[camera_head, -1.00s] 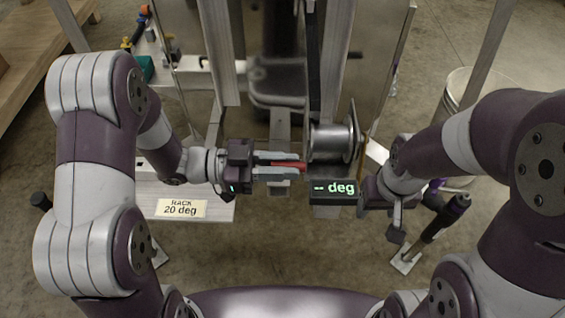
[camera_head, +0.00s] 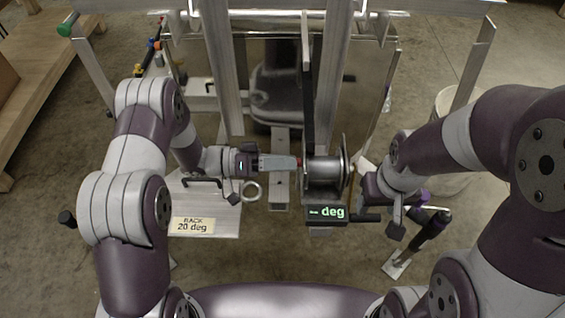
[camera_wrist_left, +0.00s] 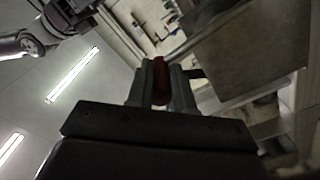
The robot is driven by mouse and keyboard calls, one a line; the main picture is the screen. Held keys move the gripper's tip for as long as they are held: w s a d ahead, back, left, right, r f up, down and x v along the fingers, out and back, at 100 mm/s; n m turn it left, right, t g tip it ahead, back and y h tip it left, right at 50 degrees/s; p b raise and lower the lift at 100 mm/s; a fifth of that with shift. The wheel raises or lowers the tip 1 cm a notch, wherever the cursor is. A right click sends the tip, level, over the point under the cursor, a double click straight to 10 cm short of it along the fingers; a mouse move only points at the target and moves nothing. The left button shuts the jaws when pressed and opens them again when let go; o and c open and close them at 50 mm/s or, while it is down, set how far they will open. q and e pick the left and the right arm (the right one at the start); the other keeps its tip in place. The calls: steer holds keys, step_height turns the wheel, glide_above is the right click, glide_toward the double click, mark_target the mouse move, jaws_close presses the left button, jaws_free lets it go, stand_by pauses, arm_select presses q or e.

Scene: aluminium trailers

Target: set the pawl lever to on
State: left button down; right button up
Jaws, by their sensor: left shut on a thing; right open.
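The red pawl lever (camera_wrist_left: 160,82) sits between the two grey fingers of my left gripper (camera_wrist_left: 160,85) in the left wrist view. In the head view only a small red bit of the lever (camera_head: 299,162) shows at the fingertips, next to the silver winch drum (camera_head: 325,170). My left gripper (camera_head: 295,163) is shut on it, coming in from the left. The lever's on or off setting cannot be read. My right gripper (camera_head: 370,190) is open to the right of the drum; its fingers are partly hidden by its own wrist.
A black display (camera_head: 327,213) reading "deg" is below the drum. Aluminium posts (camera_head: 333,70) and a dark strap (camera_head: 308,100) rise behind. A white bucket (camera_head: 450,110) stands at the right.

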arm_select(q)
steer(key=shift+w+f+n, duration=0.25)
steer(key=shift+w+n, duration=0.25)
steer(key=shift+w, duration=0.6)
steer(key=c, duration=1)
jaws_free()
steer(key=shift+d, duration=0.1)
steer(key=shift+w+d, duration=0.1)
steer(key=a+b, duration=0.1)
steer(key=a, duration=1.1)
steer(key=shift+a, duration=0.35)
